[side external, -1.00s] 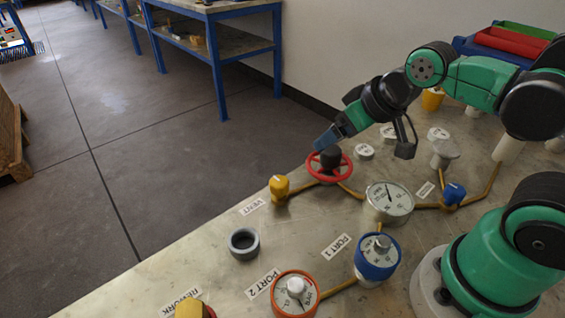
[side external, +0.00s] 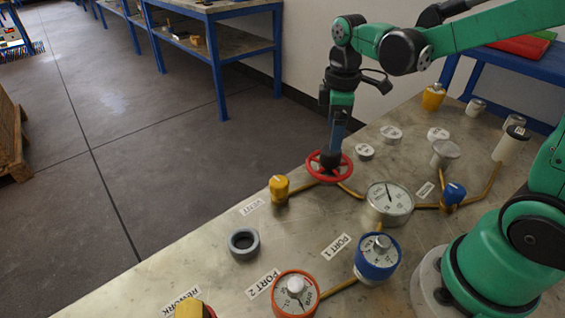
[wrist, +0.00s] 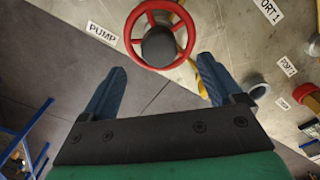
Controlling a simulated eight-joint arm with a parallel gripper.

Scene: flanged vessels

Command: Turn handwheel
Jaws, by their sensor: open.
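The red handwheel (side external: 347,166) with its dark hub sits on the yellow pipe near the far edge of the metal table. It also shows at the top of the wrist view (wrist: 136,37), with its dark round hub in the middle. My gripper (side external: 335,147) points down just above the wheel in the side view. In the wrist view its two blue fingers (wrist: 158,75) are spread apart with nothing between them, and the wheel lies beyond their tips. Contact with the wheel cannot be told.
A yellow valve (side external: 279,188) stands left of the wheel. A pressure gauge (side external: 389,203) and a blue valve (side external: 454,193) are to the right. A grey ring (side external: 244,243), a blue-rimmed vessel (side external: 377,257) and an orange-rimmed vessel (side external: 295,293) are nearer.

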